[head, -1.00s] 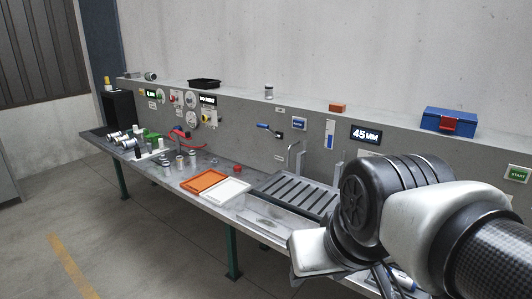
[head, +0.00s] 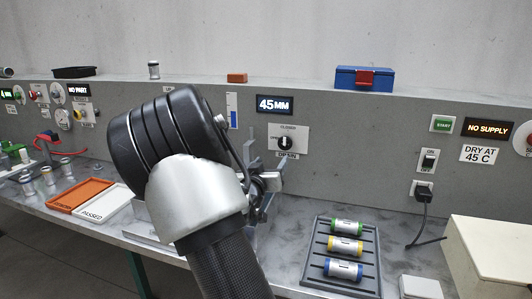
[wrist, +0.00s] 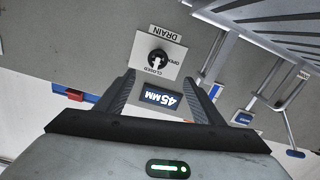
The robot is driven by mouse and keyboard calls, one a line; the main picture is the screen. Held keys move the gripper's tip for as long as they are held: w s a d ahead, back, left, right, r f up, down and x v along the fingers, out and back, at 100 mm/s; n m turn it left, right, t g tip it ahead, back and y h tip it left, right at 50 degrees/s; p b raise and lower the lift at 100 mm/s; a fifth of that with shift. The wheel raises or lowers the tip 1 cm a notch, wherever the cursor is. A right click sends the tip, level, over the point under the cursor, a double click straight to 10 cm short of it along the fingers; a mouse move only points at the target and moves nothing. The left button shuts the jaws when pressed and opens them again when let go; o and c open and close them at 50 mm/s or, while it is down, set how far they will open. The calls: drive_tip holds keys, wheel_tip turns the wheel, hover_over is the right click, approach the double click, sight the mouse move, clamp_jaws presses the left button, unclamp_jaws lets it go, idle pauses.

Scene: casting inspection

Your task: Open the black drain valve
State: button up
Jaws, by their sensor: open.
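The black drain valve (head: 285,143) is a round knob on a white plate on the grey panel, with a DRAIN label below it. In the wrist view the knob (wrist: 157,57) appears upside down, and its white mark points toward the word CLOSED. The word OPEN is at its side. My gripper (wrist: 160,78) is open and empty, with its two fingers pointing at the panel and the knob ahead between the tips, apart from them. In the head view my gripper (head: 262,180) is partly hidden behind my arm, just below and left of the knob.
A 45 MM display (head: 275,104) is above the valve, beside a blue and white level gauge (head: 232,110). A black rack (head: 314,265) with several coloured cylinders lies on the bench to the right. Orange (head: 82,194) and white (head: 122,205) trays are on the left. A blue box (head: 350,78) stands on the ledge.

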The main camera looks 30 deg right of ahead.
sight(284, 144)
drive_tip(key=shift+h, duration=0.3)
drive_tip(key=x, duration=1.7)
drive_tip(key=shift+w+d, duration=0.2)
drive_tip(key=shift+d, duration=0.1)
drive_tip(key=shift+c, duration=0.2)
drive_tip(key=c, duration=1)
